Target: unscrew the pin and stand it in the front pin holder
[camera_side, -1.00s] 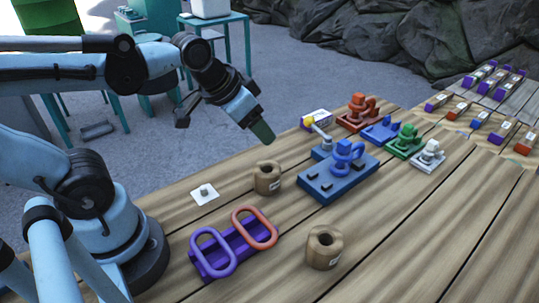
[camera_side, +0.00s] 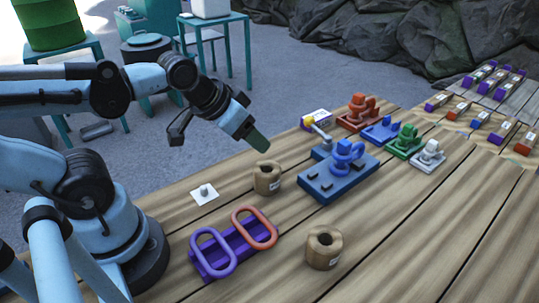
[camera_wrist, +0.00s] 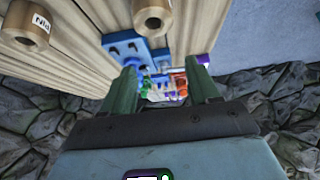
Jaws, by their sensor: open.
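A blue shackle (camera_side: 345,158) stands on the blue base block (camera_side: 318,187) at the middle of the table. A blue block-shaped head, probably the pin's (camera_side: 343,146), tops the shackle; I cannot make out its thread. Two tan round holders with a hole on top stand nearby: one nearer the side camera (camera_side: 323,252) and one farther back (camera_side: 268,181). Both show at the top of the wrist view. My gripper (camera_side: 258,143) hangs in the air above and behind the back holder, empty. In the wrist view its green fingers (camera_wrist: 163,92) are apart.
A purple rack (camera_side: 235,247) with a purple and an orange ring lies at the front left. Red (camera_side: 358,112), green (camera_side: 405,141) and white (camera_side: 428,155) fixtures stand to the right. The front right tabletop is clear.

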